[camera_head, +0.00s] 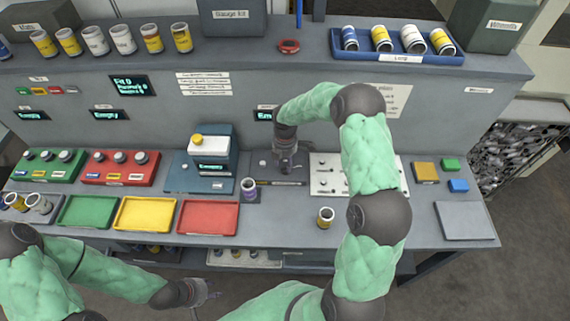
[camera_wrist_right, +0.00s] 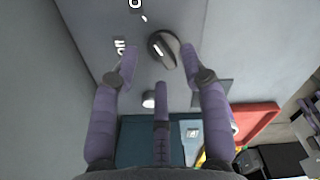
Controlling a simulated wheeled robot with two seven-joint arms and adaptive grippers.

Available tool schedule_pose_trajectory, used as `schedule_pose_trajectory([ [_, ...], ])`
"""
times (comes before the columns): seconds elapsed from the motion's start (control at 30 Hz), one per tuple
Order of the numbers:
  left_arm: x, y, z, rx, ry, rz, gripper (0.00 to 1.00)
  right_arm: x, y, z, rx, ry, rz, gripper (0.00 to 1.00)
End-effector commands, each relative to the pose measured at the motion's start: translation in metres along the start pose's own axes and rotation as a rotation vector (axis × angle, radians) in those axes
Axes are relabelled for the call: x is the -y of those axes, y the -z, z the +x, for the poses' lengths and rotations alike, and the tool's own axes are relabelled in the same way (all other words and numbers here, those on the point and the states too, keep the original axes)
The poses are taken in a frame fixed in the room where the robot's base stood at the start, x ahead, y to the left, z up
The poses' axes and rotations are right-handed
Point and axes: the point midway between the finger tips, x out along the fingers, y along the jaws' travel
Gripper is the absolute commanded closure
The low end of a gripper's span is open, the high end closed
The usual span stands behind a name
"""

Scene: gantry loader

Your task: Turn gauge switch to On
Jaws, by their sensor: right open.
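The gauge switch (camera_wrist_right: 162,48) is a dark round knob with a short white mark, on a grey panel in the right wrist view. A label that looks like "Off" (camera_wrist_right: 119,47) is on its left. Another label (camera_wrist_right: 135,3), cut off at the top edge, starts with "O". The white mark is on the knob's left part. My right gripper (camera_wrist_right: 160,68) is open, with fingers on both sides of the knob and a third below; contact cannot be told. In the head view my right gripper (camera_head: 287,165) hides the switch. My left gripper (camera_head: 206,292) looks open and empty, low in front of the counter.
A white button (camera_wrist_right: 148,99) is near the switch. A purple-banded can (camera_head: 249,189) stands left of my right gripper, and a yellow-banded can (camera_head: 326,217) stands nearer the front edge. A white panel with small parts (camera_head: 325,176) is to the right. A red tray (camera_head: 208,217) is left.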

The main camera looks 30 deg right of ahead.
Motion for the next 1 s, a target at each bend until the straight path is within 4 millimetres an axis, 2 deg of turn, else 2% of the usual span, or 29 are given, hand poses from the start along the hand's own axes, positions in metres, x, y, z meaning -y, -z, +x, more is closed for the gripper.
schedule_pose_trajectory([
  [0.03, 0.000, 0.000, 0.000, 0.000, 0.000, 0.000, 0.60, -0.001, 0.000, -0.012, 0.001, -0.006, 0.000, 0.55],
  [0.3, 0.000, 0.000, 0.000, 0.000, 0.000, 0.000, 0.60, -0.001, 0.000, -0.065, 0.001, -0.005, -0.001, 0.55],
  [0.5, 0.000, 0.000, 0.000, 0.000, 0.000, 0.000, 0.60, 0.000, 0.000, -0.091, 0.001, -0.001, 0.000, 0.55],
  [0.7, 0.000, 0.000, 0.000, 0.000, 0.000, 0.000, 0.60, 0.000, 0.000, -0.101, 0.000, -0.001, -0.001, 0.55],
  [1.0, 0.000, 0.000, 0.000, 0.000, 0.000, 0.000, 0.60, 0.000, 0.000, -0.101, 0.000, 0.000, 0.000, 0.55],
])
